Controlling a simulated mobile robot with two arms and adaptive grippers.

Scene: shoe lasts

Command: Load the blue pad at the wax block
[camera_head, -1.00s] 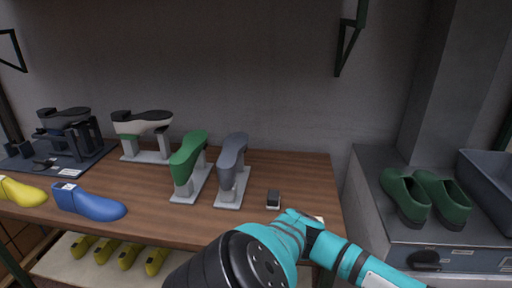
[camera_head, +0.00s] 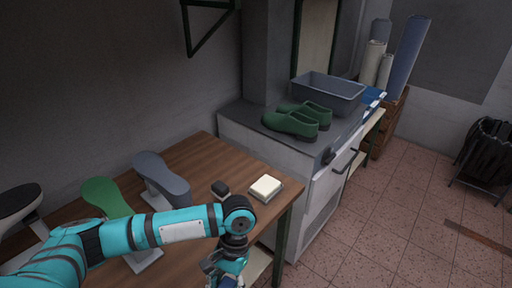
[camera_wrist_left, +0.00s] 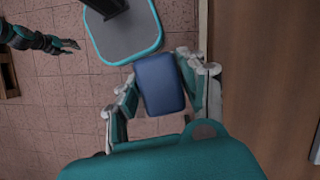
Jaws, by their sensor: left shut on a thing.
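My left gripper (camera_head: 226,268) hangs off the front edge of the table, below and in front of the cream wax block (camera_head: 265,186). In the left wrist view it is shut on the blue pad (camera_wrist_left: 160,86), with a finger on each side. The pad hangs over the floor beside the table edge; in the head view only a sliver of it shows at the bottom. The wax block sits on a grey tray near the table's right corner. My right gripper (camera_wrist_left: 69,44) shows small at the upper left of the left wrist view; its opening is unclear.
A small dark block (camera_head: 220,188) lies left of the wax. Grey (camera_head: 162,178) and green (camera_head: 106,197) lasts stand farther left. Green shoes (camera_head: 292,123) and a grey bin (camera_head: 329,93) rest on the cabinet behind.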

